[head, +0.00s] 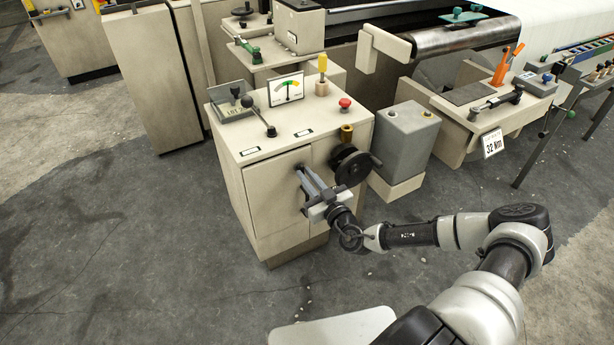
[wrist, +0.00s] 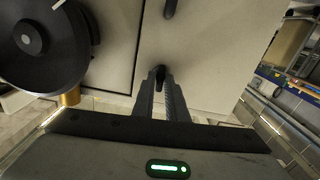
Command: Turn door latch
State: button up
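The cabinet door (head: 275,188) is the beige front panel of the control cabinet, and it looks closed. My gripper (head: 304,172) is at the right part of this door, left of the black handwheel. In the wrist view my gripper (wrist: 161,82) has its two fingers close together, one on each side of a small dark door latch (wrist: 160,72). The fingers look shut on the latch. In the head view my fingers mostly hide the latch. A second dark handle (wrist: 170,8) shows at the top edge of the wrist view.
The black handwheel (head: 352,166) is close to the right of my gripper; it also shows in the wrist view (wrist: 40,40). A brass fitting (head: 346,133) is above it. A grey box (head: 405,135) stands right of the cabinet. The floor (head: 130,250) at left is clear.

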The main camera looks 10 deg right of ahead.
jog(key=shift+o, duration=1.4)
jog(key=shift+p+v, duration=0.95)
jog(key=shift+v, duration=2.05)
jog(key=shift+s, duration=0.1)
jog(key=v, duration=1.7)
jog(key=shift+p, duration=0.45)
jog(key=shift+s+r, duration=0.1)
jog(key=shift+r, duration=0.05)
